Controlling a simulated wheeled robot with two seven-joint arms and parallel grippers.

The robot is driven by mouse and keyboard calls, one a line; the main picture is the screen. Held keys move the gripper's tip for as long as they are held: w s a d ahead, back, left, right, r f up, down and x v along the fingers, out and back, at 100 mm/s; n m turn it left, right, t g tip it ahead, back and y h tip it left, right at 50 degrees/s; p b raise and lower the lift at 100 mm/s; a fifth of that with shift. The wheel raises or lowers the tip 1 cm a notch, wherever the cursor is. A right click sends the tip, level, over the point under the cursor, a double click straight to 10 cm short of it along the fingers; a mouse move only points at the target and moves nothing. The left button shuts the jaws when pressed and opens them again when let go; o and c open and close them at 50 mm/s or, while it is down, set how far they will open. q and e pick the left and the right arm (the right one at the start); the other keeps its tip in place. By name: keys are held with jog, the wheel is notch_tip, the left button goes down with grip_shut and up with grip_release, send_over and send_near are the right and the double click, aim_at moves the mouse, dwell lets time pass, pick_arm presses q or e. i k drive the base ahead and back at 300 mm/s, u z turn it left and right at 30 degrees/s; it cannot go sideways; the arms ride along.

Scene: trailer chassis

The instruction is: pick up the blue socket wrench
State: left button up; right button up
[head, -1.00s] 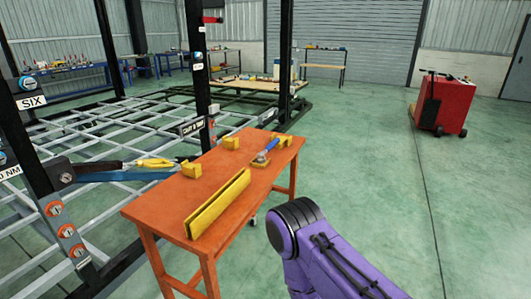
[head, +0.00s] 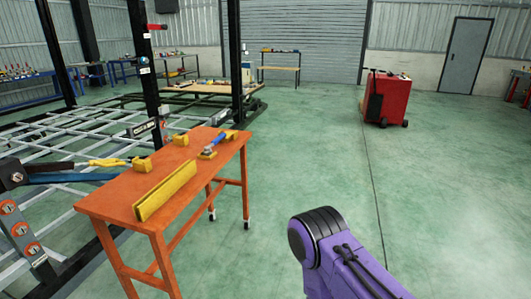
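A wrench with a blue handle (head: 217,139) lies near the far right end of an orange table (head: 105,203). Its head end rests at or on a small yellow block (head: 207,155); at this size I cannot tell whether it sits in a holder. Its far end lies beside another yellow piece. A purple part of my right arm shows at the lower right, well apart from the table and the wrench.
A long yellow bar (head: 166,191) and two yellow blocks (head: 141,166) lie on the table. The white-grey chassis frame (head: 60,145) with black posts stands behind and left. A red wheeled cabinet (head: 394,98) stands farther back. The green floor to the table's right is clear.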

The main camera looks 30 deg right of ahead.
aim_at(207, 152)
jog(key=k, duration=0.45)
jog(key=z, duration=1.2)
jog(key=i, duration=1.75)
jog(key=u, duration=0.9)
